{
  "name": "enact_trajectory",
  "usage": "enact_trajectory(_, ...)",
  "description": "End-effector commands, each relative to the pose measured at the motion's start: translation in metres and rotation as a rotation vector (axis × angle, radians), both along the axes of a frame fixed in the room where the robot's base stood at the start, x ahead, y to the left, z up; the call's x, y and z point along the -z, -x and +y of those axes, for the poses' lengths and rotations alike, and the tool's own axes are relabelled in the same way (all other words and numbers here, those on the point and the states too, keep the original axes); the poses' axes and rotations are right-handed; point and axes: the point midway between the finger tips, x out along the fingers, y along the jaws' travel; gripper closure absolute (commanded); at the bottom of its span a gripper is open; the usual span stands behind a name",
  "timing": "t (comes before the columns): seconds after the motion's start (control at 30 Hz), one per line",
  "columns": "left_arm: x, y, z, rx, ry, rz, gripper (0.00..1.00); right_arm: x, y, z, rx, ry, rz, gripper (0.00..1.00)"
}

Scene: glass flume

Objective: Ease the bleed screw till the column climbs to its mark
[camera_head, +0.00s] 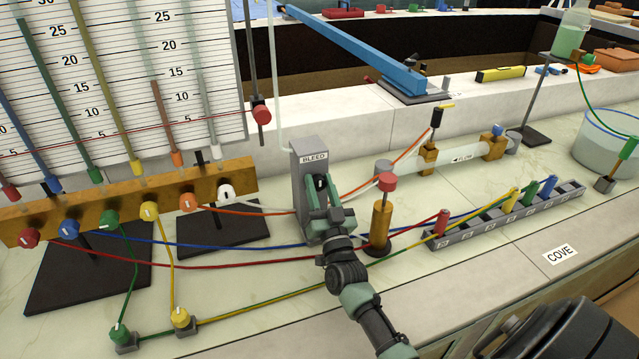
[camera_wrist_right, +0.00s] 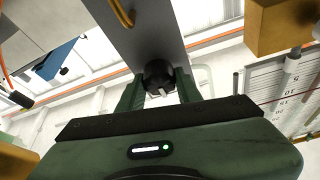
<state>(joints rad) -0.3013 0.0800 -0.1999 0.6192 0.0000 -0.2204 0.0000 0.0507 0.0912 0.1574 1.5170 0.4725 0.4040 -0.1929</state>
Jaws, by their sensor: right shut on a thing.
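The bleed block (camera_head: 309,168) is a grey upright labelled BLEED. Its black bleed screw (camera_wrist_right: 159,76) has a pale pointer mark and sits between my right gripper's (camera_wrist_right: 160,92) green fingers, which are shut on it. In the head view my right gripper (camera_head: 322,205) reaches the block's front and partly hides the screw. The manometer board (camera_head: 120,60) at upper left carries several coloured columns; the orange column (camera_head: 164,118) tops out near 15, lower than the yellow one (camera_head: 95,80). A red line crosses the scale from a red slider (camera_head: 261,113). My left gripper is not in view.
A brass post with a red knob (camera_head: 387,182) stands just right of my right gripper. Coloured tubes run low across the bench to a grey numbered port strip (camera_head: 500,215). A glass flow tube (camera_head: 462,154) lies behind.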

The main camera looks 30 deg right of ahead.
Motion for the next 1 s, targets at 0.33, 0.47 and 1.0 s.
enact_trajectory(0.33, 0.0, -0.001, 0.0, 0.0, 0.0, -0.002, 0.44, 0.0, 0.0, 0.0, -0.001, 0.001, -0.001, 0.44)
enact_trajectory(0.47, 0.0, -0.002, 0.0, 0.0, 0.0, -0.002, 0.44, 0.0, 0.0, 0.0, 0.0, 0.002, -0.001, 0.44)
enact_trajectory(1.0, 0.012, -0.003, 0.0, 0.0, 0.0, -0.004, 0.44, 0.027, 0.059, 0.02, -0.001, 0.0, 0.0, 0.44)
